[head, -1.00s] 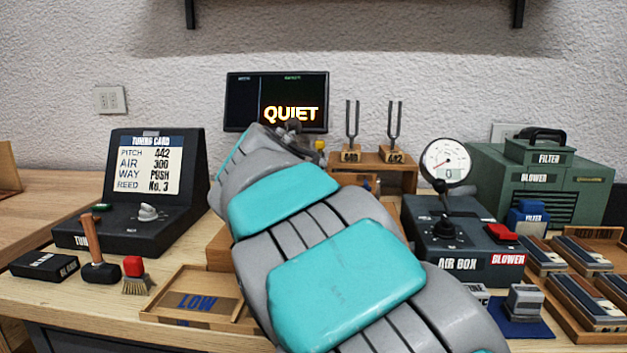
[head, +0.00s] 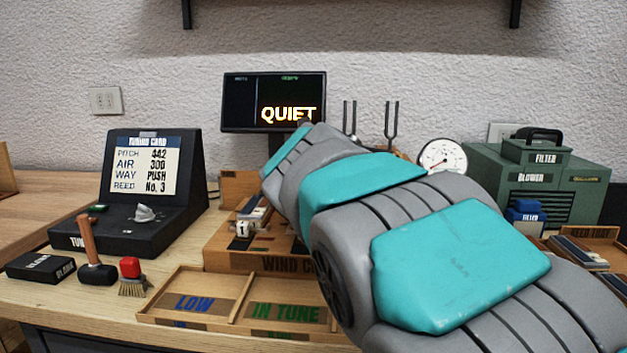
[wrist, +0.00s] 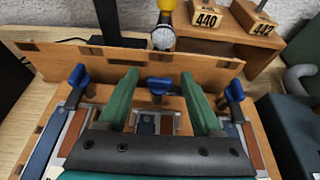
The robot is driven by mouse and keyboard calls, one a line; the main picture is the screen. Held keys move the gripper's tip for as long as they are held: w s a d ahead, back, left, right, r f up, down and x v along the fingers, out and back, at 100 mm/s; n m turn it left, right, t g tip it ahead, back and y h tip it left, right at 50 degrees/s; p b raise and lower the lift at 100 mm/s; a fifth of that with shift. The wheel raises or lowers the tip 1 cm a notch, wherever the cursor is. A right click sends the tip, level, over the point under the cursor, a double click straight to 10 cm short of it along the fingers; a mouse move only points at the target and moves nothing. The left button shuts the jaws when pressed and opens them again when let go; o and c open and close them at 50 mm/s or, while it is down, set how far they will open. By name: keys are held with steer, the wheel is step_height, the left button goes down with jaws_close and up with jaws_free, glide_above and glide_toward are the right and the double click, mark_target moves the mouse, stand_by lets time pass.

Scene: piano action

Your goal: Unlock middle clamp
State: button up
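In the wrist view, three blue clamps stand in a row along the wooden wind chest: the middle clamp (wrist: 159,87), a left clamp (wrist: 79,80) and a right clamp (wrist: 236,90). My gripper (wrist: 160,75) is open, with its two green fingers pointing at the chest's back board. The middle clamp appears between the fingers, with a gap on either side. I cannot tell the height of the fingers over it. In the head view, my arm hides the gripper and the clamps; only the left part of the wind chest (head: 232,258) shows.
A yellow-topped object (wrist: 165,22) stands behind the back board. Tuning forks on wooden blocks (wrist: 208,16) are at the back right. A dark box (wrist: 290,125) flanks the chest on the right. A tray marked LOW and IN TUNE (head: 240,312) lies in front. The monitor (head: 273,100) reads QUIET.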

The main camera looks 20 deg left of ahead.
steer(key=shift+s, duration=0.1)
steer(key=v, duration=0.7)
steer(key=shift+s+d+r, duration=0.15)
steer(key=shift+s+r, duration=0.05)
steer(key=shift+s, duration=0.1)
steer(key=shift+s, duration=0.1)
